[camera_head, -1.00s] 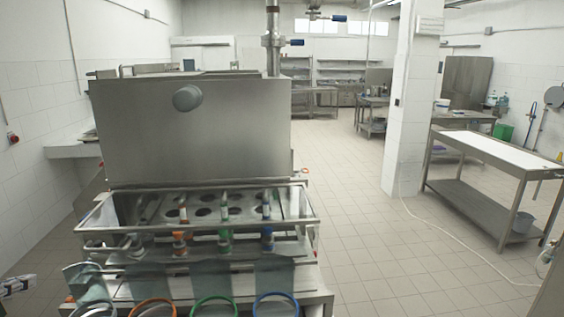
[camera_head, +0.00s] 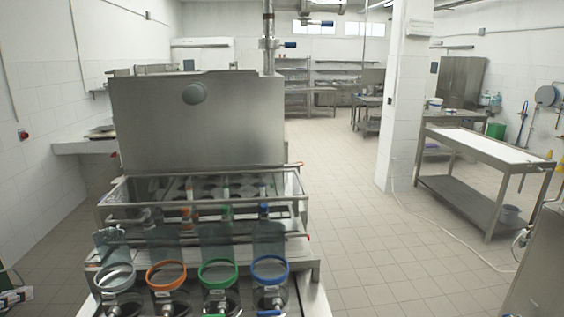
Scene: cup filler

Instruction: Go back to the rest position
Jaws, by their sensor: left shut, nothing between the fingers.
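My left gripper (camera_head: 15,298) shows only in part at the lower left edge of the head view. It is shut and holds nothing. It is apart from the steel cup filling machine (camera_head: 205,125), to the left of its front end. My right gripper is not in view.
The machine's front bears grey (camera_head: 117,278), orange (camera_head: 166,275), green (camera_head: 218,273) and blue (camera_head: 270,270) rings. The tiled floor (camera_head: 370,240) between machine and table is largely clear.

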